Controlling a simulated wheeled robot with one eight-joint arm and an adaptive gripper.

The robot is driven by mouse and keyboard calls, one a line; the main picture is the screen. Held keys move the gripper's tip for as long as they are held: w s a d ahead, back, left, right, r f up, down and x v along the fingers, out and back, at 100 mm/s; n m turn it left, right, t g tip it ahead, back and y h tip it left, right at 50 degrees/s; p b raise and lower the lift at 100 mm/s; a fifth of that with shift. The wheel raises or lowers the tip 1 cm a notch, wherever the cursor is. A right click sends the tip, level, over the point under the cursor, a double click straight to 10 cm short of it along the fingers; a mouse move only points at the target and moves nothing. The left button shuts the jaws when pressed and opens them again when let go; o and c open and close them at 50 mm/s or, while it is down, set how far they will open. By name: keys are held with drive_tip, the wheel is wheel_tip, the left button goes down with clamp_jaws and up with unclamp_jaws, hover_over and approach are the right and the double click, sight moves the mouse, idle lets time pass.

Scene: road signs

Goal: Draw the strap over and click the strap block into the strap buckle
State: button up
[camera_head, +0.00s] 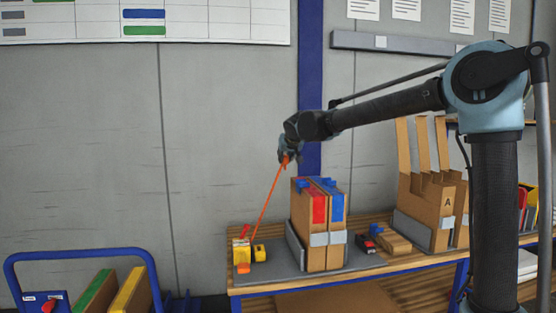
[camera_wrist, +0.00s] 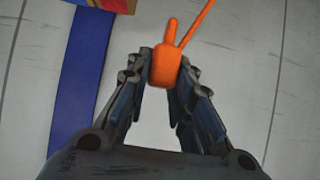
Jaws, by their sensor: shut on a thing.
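My gripper (camera_head: 286,152) is shut on the orange strap block (camera_wrist: 165,66), which sits between its fingertips in the wrist view. The gripper is raised above the left side of the boxes in the head view. A thin orange strap (camera_head: 270,199) runs taut from the block down and left to a yellow-and-orange unit (camera_head: 242,254) at the bench's left end. Two upright cardboard boxes (camera_head: 316,254) stand side by side, one with a red band and one with a blue band. I cannot tell which part is the strap buckle; a small red and black piece (camera_head: 362,244) lies right of the boxes.
The boxes stand on a grey plate (camera_head: 275,262) on the wooden bench (camera_head: 408,262). A small yellow block (camera_head: 259,253) sits left of them. Tall cardboard holders (camera_head: 432,205) stand at the right, near my arm. A blue-railed cart (camera_head: 78,256) is at lower left.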

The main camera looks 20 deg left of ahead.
drive_tip(key=w+d, duration=1.1)
drive_tip(key=d, duration=0.5)
drive_tip(key=w+d, duration=1.1)
drive_tip(key=d, duration=0.5)
drive_tip(key=f, duration=3.6)
drive_tip(key=shift+s+f, duration=0.1)
drive_tip(key=shift+s, duration=0.1)
drive_tip(key=shift+f, duration=0.25)
drive_tip(key=shift+d, duration=0.1)
idle(0.7)
